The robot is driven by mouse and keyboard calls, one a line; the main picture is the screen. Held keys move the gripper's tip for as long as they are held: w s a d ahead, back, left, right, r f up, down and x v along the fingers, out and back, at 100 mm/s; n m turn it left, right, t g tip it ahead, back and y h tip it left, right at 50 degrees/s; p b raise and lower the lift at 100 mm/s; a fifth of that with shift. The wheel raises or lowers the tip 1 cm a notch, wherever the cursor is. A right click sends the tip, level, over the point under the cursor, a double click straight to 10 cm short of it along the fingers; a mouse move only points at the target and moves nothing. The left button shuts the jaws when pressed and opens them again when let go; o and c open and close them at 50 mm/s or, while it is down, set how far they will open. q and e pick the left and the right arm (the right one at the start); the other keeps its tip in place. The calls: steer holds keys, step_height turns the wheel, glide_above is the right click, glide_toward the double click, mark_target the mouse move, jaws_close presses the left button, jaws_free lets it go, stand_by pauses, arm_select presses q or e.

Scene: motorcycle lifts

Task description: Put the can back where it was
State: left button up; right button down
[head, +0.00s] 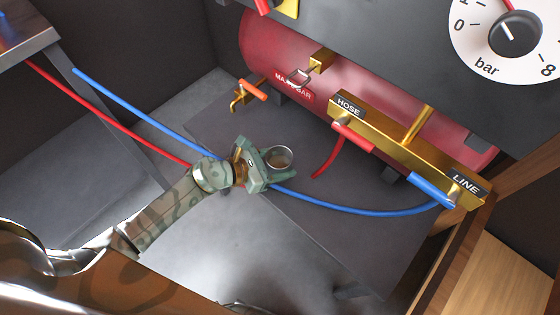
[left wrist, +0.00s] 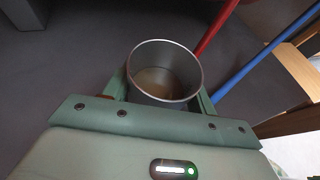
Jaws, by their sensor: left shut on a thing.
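The can (head: 279,157) is a small grey metal cylinder, open at the top, and it shows in the head view near the middle. My left gripper (head: 276,172) is shut on it, with a finger on either side. In the left wrist view the can (left wrist: 165,75) sits between the green fingers, and I see into its mouth to a brownish inside. The can's underside is hidden, so I cannot tell whether it touches the dark surface below. My right gripper is not in view.
A red tank (head: 290,60) lies behind, with a brass manifold (head: 400,142) labelled HOSE and LINE at the right. A blue hose (head: 350,211) and a red hose (head: 110,128) run close by the left gripper. The dark plate (head: 330,245) in front looks clear.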

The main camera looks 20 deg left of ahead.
arm_select(q)
steer(key=shift+f, duration=0.15)
steer(key=o, duration=1.2)
steer(key=shift+c, duration=0.2)
